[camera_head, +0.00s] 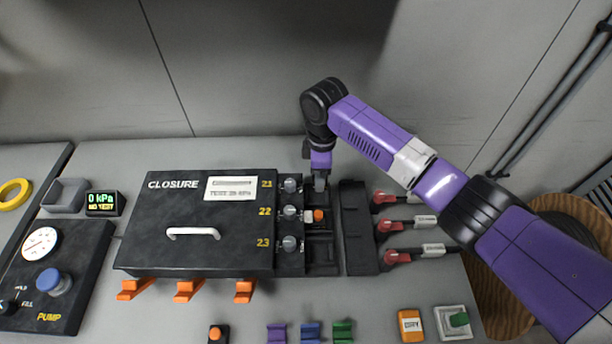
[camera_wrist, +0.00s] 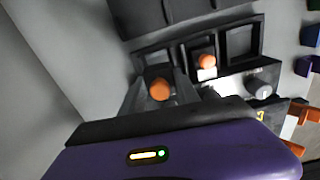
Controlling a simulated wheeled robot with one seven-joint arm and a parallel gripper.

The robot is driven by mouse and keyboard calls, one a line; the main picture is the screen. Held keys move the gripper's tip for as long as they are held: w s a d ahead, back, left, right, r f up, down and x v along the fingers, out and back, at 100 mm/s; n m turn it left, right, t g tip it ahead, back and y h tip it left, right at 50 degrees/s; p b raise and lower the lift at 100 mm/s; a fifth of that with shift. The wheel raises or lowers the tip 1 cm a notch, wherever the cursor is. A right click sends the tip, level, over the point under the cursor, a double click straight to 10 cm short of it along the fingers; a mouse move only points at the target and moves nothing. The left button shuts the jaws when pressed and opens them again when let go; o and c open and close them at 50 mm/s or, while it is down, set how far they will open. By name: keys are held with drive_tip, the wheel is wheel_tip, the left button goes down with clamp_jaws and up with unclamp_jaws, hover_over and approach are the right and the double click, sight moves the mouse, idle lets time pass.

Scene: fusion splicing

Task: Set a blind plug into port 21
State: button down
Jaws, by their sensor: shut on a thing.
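The black closure (camera_head: 190,245) lies on the bench, with yellow numbers 21, 22 and 23 down its right edge. Port 21 (camera_head: 290,185) is in the top row and shows a grey round fitting. My gripper (camera_head: 320,181) points down at the top pocket of the black rack right of the ports. In the wrist view it is shut on an orange-topped blind plug (camera_wrist: 160,90). Whether this plug is still seated or lifted cannot be told. A second orange-topped plug (camera_head: 319,216) sits in the middle pocket, also in the wrist view (camera_wrist: 207,61). The bottom pocket looks empty.
Several red-ended connectors (camera_head: 384,197) lie at the right of a black block (camera_head: 356,230). Orange clips (camera_head: 188,290) stick out at the closure's front. A pump panel (camera_head: 45,270) and display (camera_head: 103,203) stand at left. Bench behind the closure is clear.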

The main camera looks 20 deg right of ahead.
drive_tip(key=shift+w+a+n, duration=0.15)
drive_tip(key=shift+w+n, duration=0.05)
drive_tip(key=shift+n, duration=0.1)
drive_tip(key=shift+a+f, duration=0.1)
drive_tip(key=shift+a, duration=0.05)
drive_tip(key=shift+f+b, duration=2.55)
drive_tip(key=shift+f, duration=0.25)
drive_tip(key=c, duration=0.8)
unclamp_jaws()
drive_tip(key=shift+r+b, duration=0.4)
drive_tip(key=shift+r, duration=3.45)
